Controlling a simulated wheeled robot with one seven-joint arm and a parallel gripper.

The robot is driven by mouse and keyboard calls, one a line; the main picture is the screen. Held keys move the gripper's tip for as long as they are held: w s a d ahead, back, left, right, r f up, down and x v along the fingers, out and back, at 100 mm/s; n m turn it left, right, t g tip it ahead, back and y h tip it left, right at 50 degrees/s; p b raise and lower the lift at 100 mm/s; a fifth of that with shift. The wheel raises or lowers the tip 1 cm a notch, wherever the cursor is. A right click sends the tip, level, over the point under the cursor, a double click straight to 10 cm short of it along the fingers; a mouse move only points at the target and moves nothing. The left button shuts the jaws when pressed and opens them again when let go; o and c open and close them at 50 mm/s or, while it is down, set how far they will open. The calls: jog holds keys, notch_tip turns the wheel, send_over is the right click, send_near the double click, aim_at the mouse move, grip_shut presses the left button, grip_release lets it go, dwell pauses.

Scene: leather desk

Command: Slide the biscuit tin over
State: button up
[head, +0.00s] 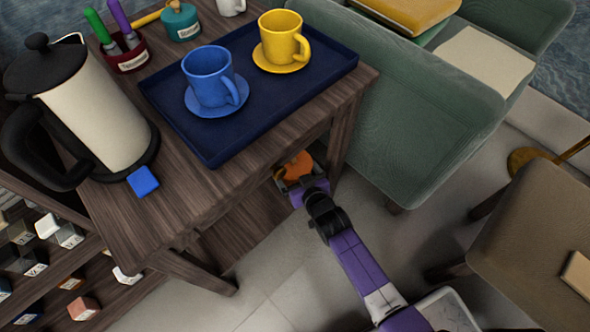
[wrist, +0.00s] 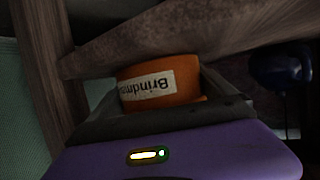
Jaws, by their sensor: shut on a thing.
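The orange tin (head: 298,165) is low beside the wooden table, just under the edge of its top. In the wrist view, the tin (wrist: 187,72) has a white label reading "Brindm…", upside down, with the rest of the word cut off. My gripper (head: 294,179) is shut on the tin, with one finger on each side of it in the wrist view. The gripper hides the tin's lower part. I cannot tell whether the tin rests on the lower shelf (head: 240,232).
The wooden tabletop (head: 190,192) overhangs close to the tin. It carries a blue tray (head: 289,95) with a blue cup (head: 208,76) and a yellow cup (head: 281,38), and a cream jug (head: 95,120). A green armchair (head: 420,110) stands close on the right. A dark blue round object (wrist: 280,70) is near the gripper.

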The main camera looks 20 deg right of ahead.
jog(key=o, duration=1.1)
jog(key=shift+o, duration=0.2)
jog(key=p+v, duration=0.4)
jog(key=v, duration=0.2)
jog(key=shift+s+r, duration=0.2)
jog(key=shift+r, duration=0.05)
jog(key=shift+s+r, duration=0.15)
jog(key=shift+s, duration=0.45)
